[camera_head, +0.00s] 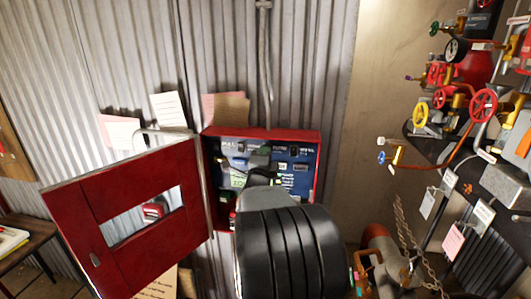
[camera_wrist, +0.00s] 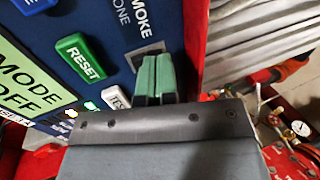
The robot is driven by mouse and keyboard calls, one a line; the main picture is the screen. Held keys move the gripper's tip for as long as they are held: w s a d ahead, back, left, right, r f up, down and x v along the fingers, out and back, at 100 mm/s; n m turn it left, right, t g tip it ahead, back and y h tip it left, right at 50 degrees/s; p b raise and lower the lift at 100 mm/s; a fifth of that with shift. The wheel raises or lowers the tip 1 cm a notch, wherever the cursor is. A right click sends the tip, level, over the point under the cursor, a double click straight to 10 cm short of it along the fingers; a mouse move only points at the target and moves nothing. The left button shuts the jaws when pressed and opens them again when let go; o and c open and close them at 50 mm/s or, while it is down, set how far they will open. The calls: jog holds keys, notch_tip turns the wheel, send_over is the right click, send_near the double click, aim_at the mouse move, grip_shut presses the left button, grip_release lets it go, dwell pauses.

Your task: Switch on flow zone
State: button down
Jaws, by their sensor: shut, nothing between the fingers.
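The open red cabinet (camera_head: 308,135) on the corrugated wall holds a dark blue control panel (camera_head: 232,149). In the wrist view the panel (camera_wrist: 87,22) shows a green RESET button (camera_wrist: 80,58), a white TEST button (camera_wrist: 116,98), a lit display reading "MODE OFF" (camera_wrist: 30,85) and lettering ending in "SMOKE" and "ONE". My gripper (camera_wrist: 157,62) is shut and empty, its green fingertips together at the panel's right edge, over a small grey part beside the lettering. I cannot tell whether they touch it. No flow zone label is readable; my gripper (camera_head: 260,158) and arm hide part of the panel.
The red cabinet door (camera_head: 70,212) with a window slot stands open to the left. Papers (camera_head: 168,110) are fixed above the cabinet. Pipes with red and yellow valve wheels (camera_head: 420,114) and a gauge fill the right side. A small table (camera_head: 38,240) stands far left.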

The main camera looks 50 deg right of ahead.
jog(key=shift+r+b, duration=0.1)
jog(key=shift+b, duration=0.45)
jog(key=s+a+b, duration=0.5)
jog(key=s+a, duration=0.2)
jog(key=a, duration=0.4)
jog(key=shift+s+a, duration=0.2)
jog(key=shift+a, duration=0.2)
